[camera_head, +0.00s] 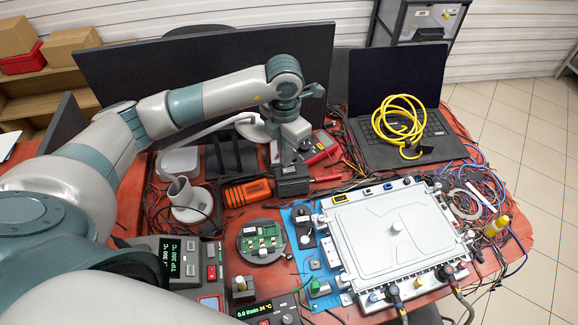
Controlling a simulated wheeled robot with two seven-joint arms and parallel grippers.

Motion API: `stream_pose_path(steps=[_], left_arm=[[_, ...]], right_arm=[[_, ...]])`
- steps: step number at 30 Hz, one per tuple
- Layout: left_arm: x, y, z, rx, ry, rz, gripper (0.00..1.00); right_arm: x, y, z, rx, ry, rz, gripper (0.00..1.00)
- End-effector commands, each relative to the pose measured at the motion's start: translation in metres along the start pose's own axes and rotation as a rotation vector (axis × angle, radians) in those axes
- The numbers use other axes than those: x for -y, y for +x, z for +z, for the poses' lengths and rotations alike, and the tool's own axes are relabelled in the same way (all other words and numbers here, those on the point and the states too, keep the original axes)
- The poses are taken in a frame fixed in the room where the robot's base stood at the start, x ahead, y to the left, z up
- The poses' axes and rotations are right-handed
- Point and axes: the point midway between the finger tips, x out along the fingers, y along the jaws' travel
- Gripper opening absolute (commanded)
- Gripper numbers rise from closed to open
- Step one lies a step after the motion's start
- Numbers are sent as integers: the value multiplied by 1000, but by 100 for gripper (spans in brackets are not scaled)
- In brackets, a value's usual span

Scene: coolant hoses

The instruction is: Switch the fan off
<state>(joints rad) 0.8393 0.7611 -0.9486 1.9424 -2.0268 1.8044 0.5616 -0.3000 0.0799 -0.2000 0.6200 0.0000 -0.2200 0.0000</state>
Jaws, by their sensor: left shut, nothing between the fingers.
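My left arm reaches over the table from the left. Its dark gripper (291,184) points down near the table's middle, shut and empty, just right of an orange tool (247,192). No thing shows plainly as a fan. A white nozzle on a round base (187,199) stands left of the gripper and may be a fume extractor; I see no switch on it. My right gripper is not in view.
A silver lidded housing (396,238) with connectors fills the right of the table. A laptop with a coiled yellow cable (398,123) is behind it. A round holder with a green board (262,240) and a soldering station (180,262) are in front. Loose wires crowd the right edge.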

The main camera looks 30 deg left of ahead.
Motion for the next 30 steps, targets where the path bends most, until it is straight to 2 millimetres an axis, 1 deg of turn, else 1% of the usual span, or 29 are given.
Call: stream_pose_path(steps=[3,15,19,30], left_arm=[[0,-10,0,1,-1,0,0],[0,-36,0,1,-1,0,0],[0,-40,0,0,-1,0,0],[0,-40,0,1,-1,0,0]], right_arm=[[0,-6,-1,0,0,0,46],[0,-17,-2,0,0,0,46],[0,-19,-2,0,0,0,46],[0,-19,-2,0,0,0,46]])
